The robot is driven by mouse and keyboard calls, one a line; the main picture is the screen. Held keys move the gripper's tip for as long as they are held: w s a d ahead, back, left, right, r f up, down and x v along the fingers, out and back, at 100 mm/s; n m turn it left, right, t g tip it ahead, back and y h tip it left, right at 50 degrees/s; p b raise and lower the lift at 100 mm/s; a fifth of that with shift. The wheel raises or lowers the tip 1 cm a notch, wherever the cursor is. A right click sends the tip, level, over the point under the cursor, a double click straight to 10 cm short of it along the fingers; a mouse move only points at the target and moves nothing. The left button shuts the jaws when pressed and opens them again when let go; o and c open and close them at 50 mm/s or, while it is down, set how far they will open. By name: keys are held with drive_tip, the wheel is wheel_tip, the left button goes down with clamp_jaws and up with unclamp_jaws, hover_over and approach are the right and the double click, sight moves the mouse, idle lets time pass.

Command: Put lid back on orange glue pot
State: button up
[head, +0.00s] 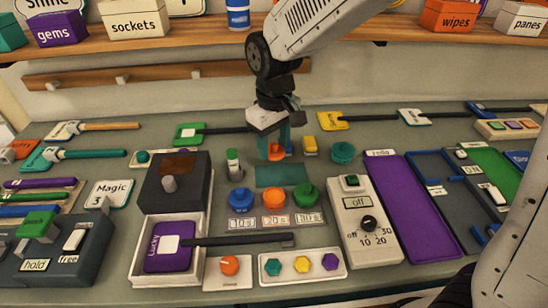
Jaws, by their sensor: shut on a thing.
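My gripper (274,140) points down at the back middle of the bench. It is shut on a small orange piece (280,151), which looks like a lid; the fingers partly hide it. I cannot tell whether an orange glue pot stands under it. A round orange knob-like piece (274,197) sits in the row in front, between a blue one (241,199) and a green one (306,195). I cannot tell whether it is a pot or a button.
A teal round pot (343,152) and a yellow block (310,145) stand close right of my gripper. A green-topped white bottle (233,163) stands left. A dark teal mat (282,176) lies clear in front. A control box (363,217) stands at right.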

drive_tip(key=r, duration=0.2)
drive_tip(key=a+r, duration=0.1)
drive_tip(key=shift+s, duration=0.4)
drive_tip(key=s, duration=0.2)
hover_over(274, 196)
drive_tip(key=shift+f, duration=3.3)
drive_tip(key=shift+f, duration=0.15)
drive_tip(key=o, duration=1.5)
